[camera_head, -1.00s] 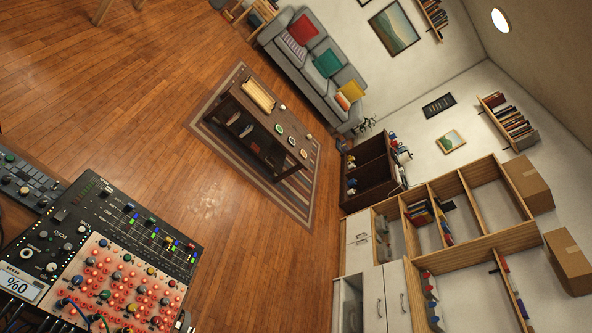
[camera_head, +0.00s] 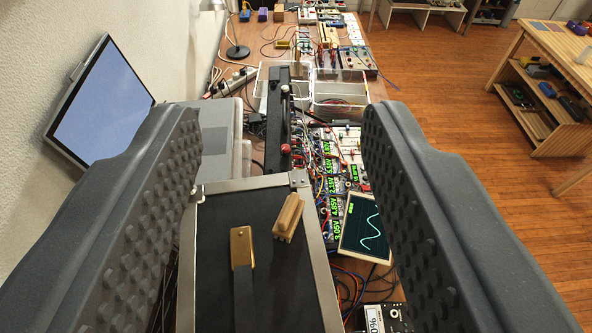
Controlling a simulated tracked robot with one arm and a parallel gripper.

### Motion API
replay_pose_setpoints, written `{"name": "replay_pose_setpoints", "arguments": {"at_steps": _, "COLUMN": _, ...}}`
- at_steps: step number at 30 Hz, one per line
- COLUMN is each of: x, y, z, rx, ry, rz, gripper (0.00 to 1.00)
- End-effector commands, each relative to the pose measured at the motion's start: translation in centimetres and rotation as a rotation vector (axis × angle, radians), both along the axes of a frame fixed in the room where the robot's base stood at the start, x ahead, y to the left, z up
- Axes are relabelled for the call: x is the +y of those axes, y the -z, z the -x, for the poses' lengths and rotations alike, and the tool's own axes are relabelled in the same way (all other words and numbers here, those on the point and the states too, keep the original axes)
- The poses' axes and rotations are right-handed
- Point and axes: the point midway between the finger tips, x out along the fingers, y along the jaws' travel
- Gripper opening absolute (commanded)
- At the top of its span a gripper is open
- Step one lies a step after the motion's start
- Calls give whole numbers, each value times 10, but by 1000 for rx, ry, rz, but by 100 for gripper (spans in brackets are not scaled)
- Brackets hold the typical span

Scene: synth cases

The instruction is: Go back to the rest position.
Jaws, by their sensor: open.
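My gripper (camera_head: 283,170) is open in the head camera view. Its two dark grey fingers with studded pads stand wide apart at the left and right. Nothing is between the pads; I see the workbench through the gap. Below and beyond the gap lies a black case (camera_head: 215,235) with a metal edge. On it are a brass-coloured block with a dark handle (camera_head: 242,247) and a small wooden block (camera_head: 289,216). Whether the fingers touch anything cannot be told, but no contact shows.
A long bench carries a small screen with a wave trace (camera_head: 364,228), modules with green readouts, clear bins (camera_head: 340,92) and cables. A tilted monitor (camera_head: 100,103) stands by the left wall. Wooden floor (camera_head: 437,88) lies open at right, before a wooden shelf table (camera_head: 545,100).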

Motion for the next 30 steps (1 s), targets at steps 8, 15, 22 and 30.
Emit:
{"name": "replay_pose_setpoints", "arguments": {"at_steps": 8, "x": 0, "y": 16, "z": 0, "rx": 1, "ry": 0, "rz": 0, "gripper": 45}}
{"name": "replay_pose_setpoints", "arguments": {"at_steps": 15, "x": 0, "y": 66, "z": 0, "rx": 1, "ry": 0, "rz": 0, "gripper": 45}}
{"name": "replay_pose_setpoints", "arguments": {"at_steps": 22, "x": 0, "y": 119, "z": 0, "rx": 1, "ry": 0, "rz": -1, "gripper": 45}}
{"name": "replay_pose_setpoints", "arguments": {"at_steps": 30, "x": 0, "y": 141, "z": 0, "rx": 1, "ry": 0, "rz": -1, "gripper": 45}}
